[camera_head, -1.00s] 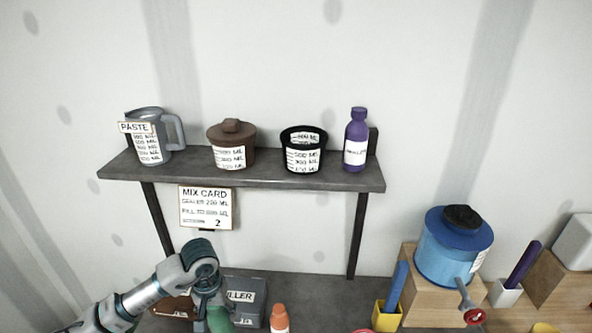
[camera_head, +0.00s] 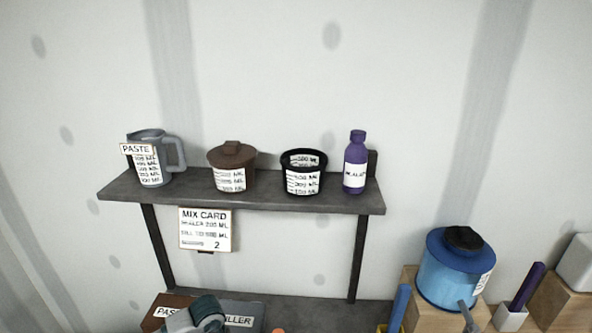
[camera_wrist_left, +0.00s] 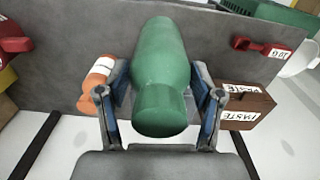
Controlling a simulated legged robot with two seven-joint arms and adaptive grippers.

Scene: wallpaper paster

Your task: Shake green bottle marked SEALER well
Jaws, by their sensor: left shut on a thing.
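The green bottle (camera_wrist_left: 163,65) fills the middle of the left wrist view, between the two fingers of my left gripper (camera_wrist_left: 163,100). The gripper is shut on it. No label shows on the side facing the wrist camera. My right gripper is in neither view.
A shelf (camera_head: 270,199) holds a grey jug (camera_head: 150,165), a brown lidded pot (camera_head: 231,160), a black tub (camera_head: 303,175) and a purple bottle (camera_head: 355,160). A mix card (camera_head: 206,230) hangs below. A blue canister (camera_head: 452,270) stands right. An orange bottle (camera_wrist_left: 97,82) is near the gripper.

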